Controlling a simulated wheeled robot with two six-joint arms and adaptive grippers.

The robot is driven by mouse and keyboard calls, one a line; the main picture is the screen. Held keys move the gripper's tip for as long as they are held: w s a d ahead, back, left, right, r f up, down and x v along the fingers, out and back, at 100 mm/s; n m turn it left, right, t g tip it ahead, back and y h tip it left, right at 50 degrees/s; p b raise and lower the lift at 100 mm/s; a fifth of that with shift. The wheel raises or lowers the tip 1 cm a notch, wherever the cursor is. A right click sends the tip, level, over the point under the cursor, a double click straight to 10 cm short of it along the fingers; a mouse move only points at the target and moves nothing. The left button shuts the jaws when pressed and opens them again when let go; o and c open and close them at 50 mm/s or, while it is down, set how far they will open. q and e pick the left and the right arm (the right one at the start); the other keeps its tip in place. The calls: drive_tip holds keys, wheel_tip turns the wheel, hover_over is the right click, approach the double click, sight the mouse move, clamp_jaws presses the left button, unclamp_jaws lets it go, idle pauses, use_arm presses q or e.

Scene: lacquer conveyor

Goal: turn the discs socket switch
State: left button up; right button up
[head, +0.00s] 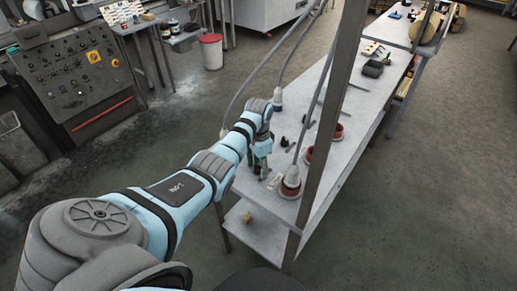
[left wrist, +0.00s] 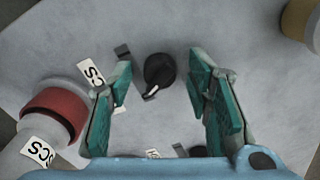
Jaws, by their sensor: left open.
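A round black rotary switch (left wrist: 159,71) with a pale pointer mark sits on the light grey table top in the left wrist view. A white label (left wrist: 91,74), partly hidden by a finger and ending in "CS", lies to its left. My left gripper (head: 261,166) points down at the table's near end in the head view. Its green fingers are open, one on each side of the switch, with gaps to it. A red socket (left wrist: 54,108) with a white plug and a label (left wrist: 38,151) reading "SCS" is at the left. My right gripper is not in view.
A plug with a cable (head: 291,181) stands in the nearest red socket, and more red sockets (head: 306,154) line the table. A metal post (head: 325,120) rises at the table's side. A control cabinet (head: 80,75) stands at the left.

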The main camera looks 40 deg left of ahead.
use_arm(q)
clamp_jaws()
drive_tip(key=shift+r, duration=0.1)
